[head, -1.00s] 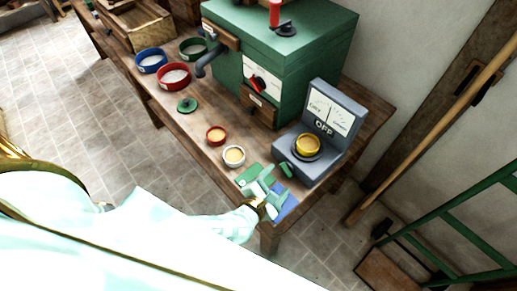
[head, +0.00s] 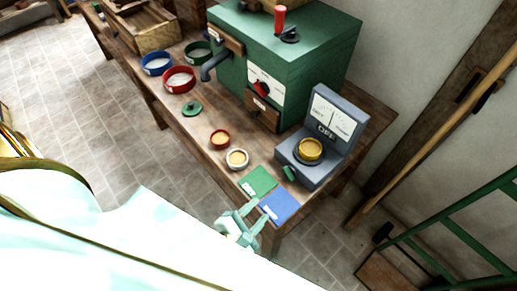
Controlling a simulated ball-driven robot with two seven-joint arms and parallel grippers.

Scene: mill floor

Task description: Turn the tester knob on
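The tester (head: 325,172) is a grey box at the near right end of the wooden bench. Its upright back has a white gauge face with a label below that reads OFF. A round yellow knob (head: 310,149) sits on a dark ring on its flat front part. My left gripper (head: 259,213) is pale green and open, with its fingers apart and nothing between them. It is at the bench's front edge, by the green and blue cards, below and left of the tester and clear of the knob. My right gripper is not in view.
A green card (head: 259,182) and a blue card (head: 280,205) lie in front of the tester. A large green machine (head: 290,60) stands behind. Green rails (head: 460,225) are at the right.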

